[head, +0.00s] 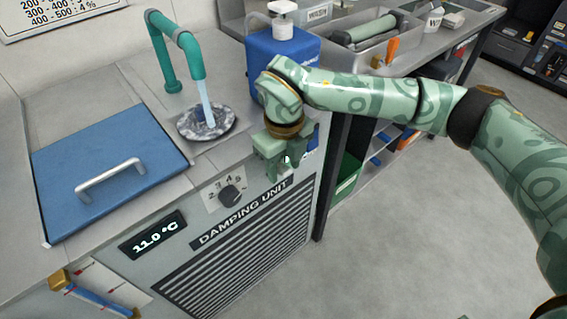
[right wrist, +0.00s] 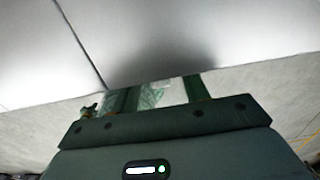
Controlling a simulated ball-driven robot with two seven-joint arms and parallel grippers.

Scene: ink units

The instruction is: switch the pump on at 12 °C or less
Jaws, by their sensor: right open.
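The damping unit (head: 240,245) stands at the left, with its lettering and a vented front. Its display (head: 153,235) reads 11.0 °C. A black dial (head: 230,195) sits on the front above the lettering, with numbers around it. My right gripper (head: 281,171) is open at the unit's upper right front corner, right of the dial. I cannot tell whether it touches the front. It hides part of that corner, and I cannot make out a pump switch there. In the right wrist view the two fingers (right wrist: 162,94) stand apart with no object clear between them. My left gripper is out of view.
A teal tap (head: 185,45) runs water onto a round drain (head: 206,122). A blue lid (head: 105,170) with a handle lies on the unit's top. A blue pump-top canister (head: 268,60) stands behind my right gripper. Open floor (head: 420,240) lies to the right.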

